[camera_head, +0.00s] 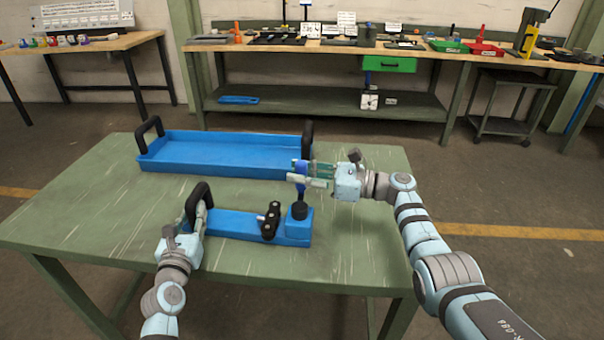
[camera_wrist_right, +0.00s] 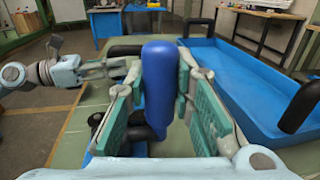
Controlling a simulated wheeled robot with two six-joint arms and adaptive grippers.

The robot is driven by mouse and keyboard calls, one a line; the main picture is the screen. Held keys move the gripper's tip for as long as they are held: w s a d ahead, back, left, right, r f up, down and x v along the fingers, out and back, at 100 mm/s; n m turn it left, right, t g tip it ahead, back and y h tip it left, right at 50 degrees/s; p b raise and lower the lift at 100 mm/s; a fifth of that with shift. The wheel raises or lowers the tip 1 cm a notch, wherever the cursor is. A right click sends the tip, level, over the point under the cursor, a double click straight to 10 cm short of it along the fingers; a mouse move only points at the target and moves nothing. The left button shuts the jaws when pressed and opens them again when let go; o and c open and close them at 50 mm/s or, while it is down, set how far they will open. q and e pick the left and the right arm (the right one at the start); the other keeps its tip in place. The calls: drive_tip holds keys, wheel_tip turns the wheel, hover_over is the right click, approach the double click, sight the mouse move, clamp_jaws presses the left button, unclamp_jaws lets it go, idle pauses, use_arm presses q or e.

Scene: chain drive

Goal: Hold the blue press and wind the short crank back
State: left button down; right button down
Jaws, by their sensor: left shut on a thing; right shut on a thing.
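The blue press (camera_head: 232,224) lies along the front of the green table, with a black loop handle (camera_head: 199,196) at its left end. My left gripper (camera_head: 200,216) is shut on that handle; it also shows in the right wrist view (camera_wrist_right: 118,66). At the press's right end stand a black knob (camera_head: 299,210) and an upright blue grip (camera_wrist_right: 160,85), which I take for the short crank's handle. My right gripper (camera_head: 303,176) is shut on the blue grip, with a pad on each side. The crank's arm is mostly hidden. A black link-shaped part (camera_head: 269,222) sits on the press left of the knob.
A long blue tray (camera_head: 220,171) with black end handles stands behind the press, close to my right gripper. The table (camera_head: 100,215) is bare at the left and front right. A workbench with small parts, a green bin (camera_head: 450,46) and a red bin (camera_head: 483,48) stands farther back.

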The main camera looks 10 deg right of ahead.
drive_tip(key=shift+f, duration=0.1)
drive_tip(key=c, duration=1.4)
unclamp_jaws()
drive_tip(key=shift+o, duration=0.2)
drive_tip(key=v, duration=1.2)
